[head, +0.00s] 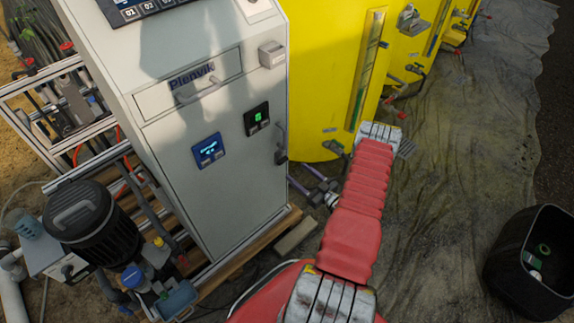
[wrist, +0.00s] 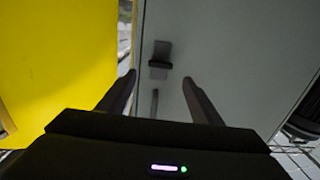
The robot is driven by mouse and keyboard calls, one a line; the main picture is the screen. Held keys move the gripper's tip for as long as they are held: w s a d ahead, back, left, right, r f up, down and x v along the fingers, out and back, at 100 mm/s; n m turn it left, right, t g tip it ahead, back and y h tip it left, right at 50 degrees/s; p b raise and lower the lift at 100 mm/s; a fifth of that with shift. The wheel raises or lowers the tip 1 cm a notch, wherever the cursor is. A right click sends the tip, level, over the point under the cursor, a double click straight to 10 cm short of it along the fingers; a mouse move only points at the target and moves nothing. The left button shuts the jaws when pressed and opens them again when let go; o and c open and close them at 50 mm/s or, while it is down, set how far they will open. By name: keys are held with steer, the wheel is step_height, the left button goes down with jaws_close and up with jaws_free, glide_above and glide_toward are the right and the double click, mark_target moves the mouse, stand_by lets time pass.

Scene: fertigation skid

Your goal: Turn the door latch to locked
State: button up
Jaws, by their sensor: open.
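The door latch (head: 281,157) is a small dark piece near the right edge of the grey cabinet door (head: 215,170), just below the upright bar handle (head: 281,132). In the wrist view the latch (wrist: 160,56) shows as a grey plate with a dark bar lying across it. My gripper (wrist: 160,76) is open and empty. Its fingers point at the cabinet, with the latch seen beyond and between the tips, apparently apart from them. In the head view my gripper (head: 297,172) shows partly, beside my red arm and just right of the latch. The latch's exact setting cannot be told.
A yellow tank (head: 325,70) with pipes and valves stands right of the cabinet. A black pump (head: 92,222) and piping stand to the left. A dark bin (head: 500,262) stands at the lower right. The ground sheet (head: 450,190) between has free room.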

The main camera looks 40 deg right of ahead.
mark_target(284, 162)
steer(key=w, duration=0.7)
steer(key=shift+w+a, duration=0.1)
steer(key=shift+w, duration=0.1)
steer(key=shift+c, duration=0.3)
steer(key=c, duration=0.9)
steer(key=shift+a, duration=0.15)
steer(key=shift+c, duration=0.5)
